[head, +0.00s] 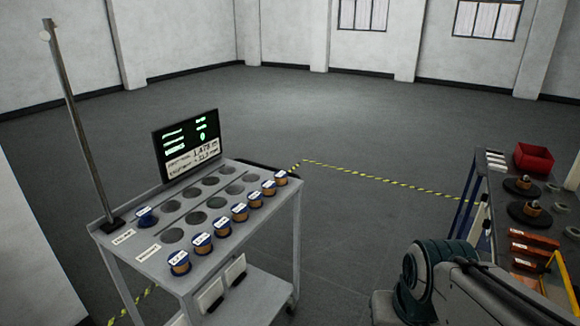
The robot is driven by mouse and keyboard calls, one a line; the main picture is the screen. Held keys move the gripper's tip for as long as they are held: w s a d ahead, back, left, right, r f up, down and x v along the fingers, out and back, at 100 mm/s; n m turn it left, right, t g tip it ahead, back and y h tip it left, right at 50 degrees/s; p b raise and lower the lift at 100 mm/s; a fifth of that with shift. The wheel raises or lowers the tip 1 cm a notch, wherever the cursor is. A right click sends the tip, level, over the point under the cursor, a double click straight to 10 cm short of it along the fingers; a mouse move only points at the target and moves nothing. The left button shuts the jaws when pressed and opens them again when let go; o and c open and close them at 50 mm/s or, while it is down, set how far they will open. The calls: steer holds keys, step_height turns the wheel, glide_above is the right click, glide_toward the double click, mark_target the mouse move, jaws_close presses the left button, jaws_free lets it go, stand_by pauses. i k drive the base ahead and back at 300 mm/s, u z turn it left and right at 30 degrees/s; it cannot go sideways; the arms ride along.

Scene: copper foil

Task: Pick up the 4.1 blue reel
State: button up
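Several copper reels with blue rims and white top labels stand in a row along the right edge of a grey cart top (208,232). The nearest reel (180,263) is at the front corner and the farthest reel (281,178) is at the back right. Another blue reel (146,218) sits alone at the left of the cart, near the pole. The labels are too small to read surely, so I cannot tell which reel is 4.1. My arm shows at the lower right, away from the cart. My gripper is out of view.
The cart has several empty round recesses, a pole (77,120) and a screen (187,146) at its back. A bench at right holds a red bin (533,158), reels on dark discs and orange boxes (532,248). Open floor (330,235) lies between, with yellow-black tape (385,179).

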mark_target(280, 176)
steer(key=i, duration=1.8)
steer(key=z, duration=1.1)
steer(key=i, duration=1.45)
steer(key=u, duration=3.4)
steer(key=i, duration=0.5)
steer(key=z, duration=0.1)
